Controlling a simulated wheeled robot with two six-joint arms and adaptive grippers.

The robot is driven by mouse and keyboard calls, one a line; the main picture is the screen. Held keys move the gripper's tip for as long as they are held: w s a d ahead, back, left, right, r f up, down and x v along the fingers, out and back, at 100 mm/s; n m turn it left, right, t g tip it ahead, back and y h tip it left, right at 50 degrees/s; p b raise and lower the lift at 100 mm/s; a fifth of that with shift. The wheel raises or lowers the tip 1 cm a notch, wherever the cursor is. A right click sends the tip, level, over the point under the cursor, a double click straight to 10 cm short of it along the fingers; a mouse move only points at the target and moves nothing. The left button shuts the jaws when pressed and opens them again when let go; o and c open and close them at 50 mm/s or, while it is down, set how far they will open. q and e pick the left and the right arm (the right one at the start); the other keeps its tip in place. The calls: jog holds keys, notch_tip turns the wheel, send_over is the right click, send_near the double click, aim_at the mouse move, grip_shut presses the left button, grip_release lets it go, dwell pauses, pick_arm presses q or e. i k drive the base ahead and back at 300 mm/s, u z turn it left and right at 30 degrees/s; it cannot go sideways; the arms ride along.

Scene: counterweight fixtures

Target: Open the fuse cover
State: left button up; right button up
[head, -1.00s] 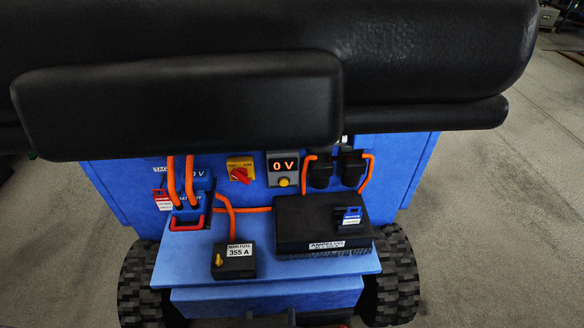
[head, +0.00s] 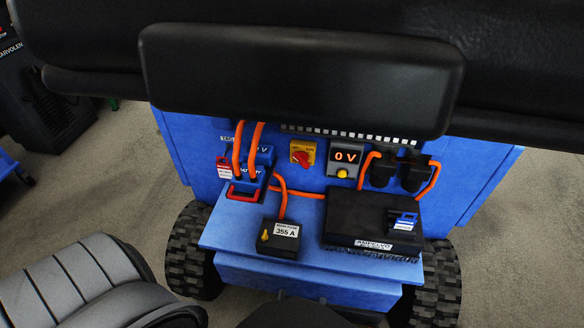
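The fuse box (head: 281,244) is a small black block labelled "MAIN FUSE 355 A". It sits on the blue shelf (head: 228,240), left of the larger black box. Its black lid looks closed, and a yellow knob (head: 265,236) is on its left front. An orange cable runs down to its back. Neither of my grippers shows in the head view, so nothing is seen touching the fuse box.
The black box (head: 345,215) with a blue connector (head: 404,221) stands at right. A red-handled blue connector (head: 245,190) is behind left. Black pads (head: 300,80) overhang. A grey ribbed seat-like shape (head: 75,285) fills the lower left.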

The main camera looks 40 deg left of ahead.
aim_at(279, 241)
jog(key=u, duration=0.1)
jog(key=k, duration=0.8)
jog(key=u, duration=0.8)
jog(key=i, duration=0.35)
jog(key=z, duration=0.1)
